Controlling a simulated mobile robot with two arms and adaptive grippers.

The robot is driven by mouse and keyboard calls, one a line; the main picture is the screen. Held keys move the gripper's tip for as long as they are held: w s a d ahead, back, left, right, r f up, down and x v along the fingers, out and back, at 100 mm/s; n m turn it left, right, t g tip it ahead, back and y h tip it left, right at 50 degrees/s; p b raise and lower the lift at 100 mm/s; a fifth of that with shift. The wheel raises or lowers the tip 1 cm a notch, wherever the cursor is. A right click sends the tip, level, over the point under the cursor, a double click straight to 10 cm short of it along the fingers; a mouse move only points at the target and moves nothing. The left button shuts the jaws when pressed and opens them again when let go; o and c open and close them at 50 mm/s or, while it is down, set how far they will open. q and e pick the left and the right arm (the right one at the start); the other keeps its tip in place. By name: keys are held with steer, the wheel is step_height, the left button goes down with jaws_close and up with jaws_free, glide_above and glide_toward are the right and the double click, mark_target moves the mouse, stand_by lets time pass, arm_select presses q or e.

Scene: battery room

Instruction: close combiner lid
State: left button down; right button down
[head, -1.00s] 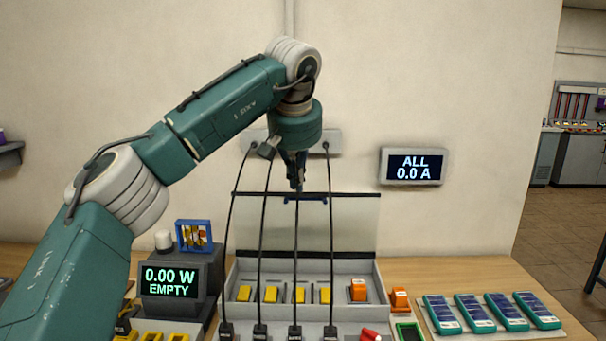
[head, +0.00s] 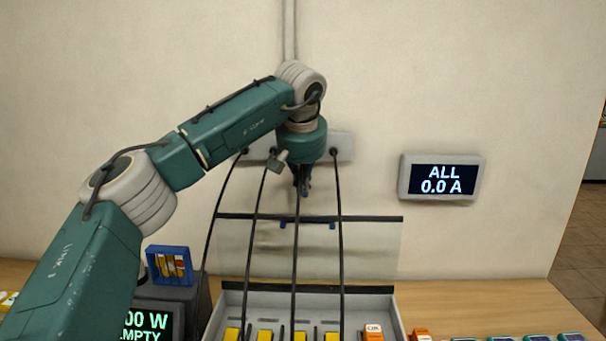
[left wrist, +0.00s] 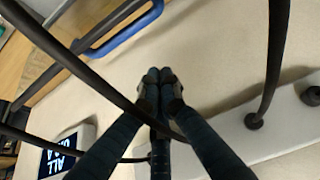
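The combiner box (head: 388,303) stands on the bench with its clear lid (head: 375,250) raised upright at the back. The lid has a dark top edge with a blue handle (head: 318,226) on it. My left gripper (head: 302,193) points down just above the lid's top edge, near the wall. In the left wrist view its fingertips (left wrist: 158,76) are together with nothing between them. The blue handle (left wrist: 125,37) shows there to the upper left, apart from the fingers. My right gripper is not in view.
Several black cables (head: 342,230) hang from a wall strip (head: 345,147) down past the lid into the box; some cross close to my left gripper. A wall display (head: 441,177) reads ALL 0.0 A. A meter (head: 150,320) stands left of the box. Orange blocks (head: 373,331) show at right.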

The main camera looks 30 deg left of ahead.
arm_select(q)
steer(key=f, duration=0.1)
steer(key=s+f, duration=0.1)
steer(key=f, duration=0.1)
steer(key=f+p, duration=0.1)
steer(key=shift+s+d+f, duration=0.15)
steer(key=shift+s+d, duration=0.2)
